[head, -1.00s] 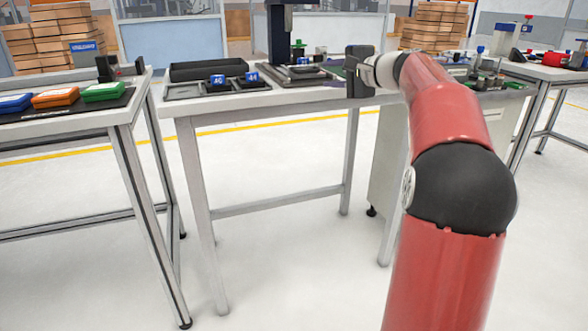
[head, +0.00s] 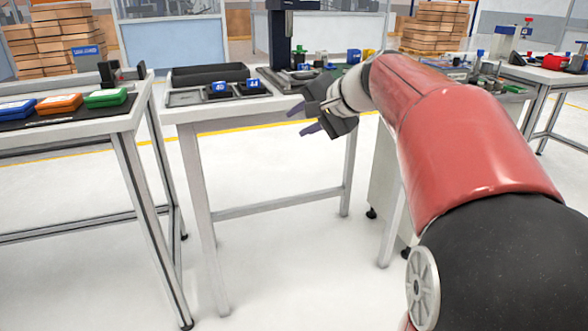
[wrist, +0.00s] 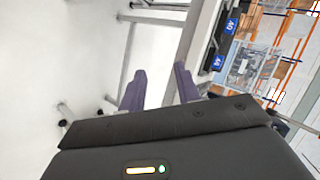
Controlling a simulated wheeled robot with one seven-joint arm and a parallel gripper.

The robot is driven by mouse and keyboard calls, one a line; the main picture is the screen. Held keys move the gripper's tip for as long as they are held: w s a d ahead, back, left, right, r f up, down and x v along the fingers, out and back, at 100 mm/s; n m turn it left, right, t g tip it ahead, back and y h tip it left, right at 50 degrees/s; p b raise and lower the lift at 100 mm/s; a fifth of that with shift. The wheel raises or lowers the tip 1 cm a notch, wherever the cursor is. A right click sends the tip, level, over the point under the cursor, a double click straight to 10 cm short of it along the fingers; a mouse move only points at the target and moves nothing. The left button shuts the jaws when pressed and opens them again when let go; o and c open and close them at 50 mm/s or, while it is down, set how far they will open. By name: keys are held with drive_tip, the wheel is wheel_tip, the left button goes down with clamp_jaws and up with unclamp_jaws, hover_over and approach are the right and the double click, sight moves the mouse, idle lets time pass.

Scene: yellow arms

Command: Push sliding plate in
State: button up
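My gripper (head: 306,118) is in front of the middle table's front edge in the head view, pointing left, with its two dark fingers apart and nothing between them. In the wrist view its purple-grey fingers (wrist: 160,75) are also spread, with pale floor behind them. A dark flat plate (head: 283,78) lies at the foot of the black press column (head: 280,40) on the middle table, behind the gripper. It looks like the sliding plate, but my gripper and arm hide part of it, so I cannot tell how far out it sits. The gripper appears apart from it.
Two blue numbered blocks (head: 236,87) sit beside a black bin (head: 209,74) on the middle table. A left table (head: 60,125) holds blue, orange and green cases. Another table (head: 540,72) stands at the right. The floor before the tables is clear.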

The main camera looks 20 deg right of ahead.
drive_tip(key=s+a+f+n+g+h+p, duration=0.1)
drive_tip(key=s+a+f, duration=0.1)
drive_tip(key=s, duration=0.3)
drive_tip(key=s+a+f+n+g+h, duration=0.1)
drive_tip(key=s+a+f+n, duration=0.1)
drive_tip(key=s, duration=0.4)
drive_tip(key=shift+a+f+n+p, duration=0.3)
drive_tip(key=shift+a+f+p, duration=0.05)
drive_tip(key=shift+a+f, duration=0.35)
drive_tip(key=shift+s, duration=0.1)
drive_tip(key=shift+c, duration=0.3)
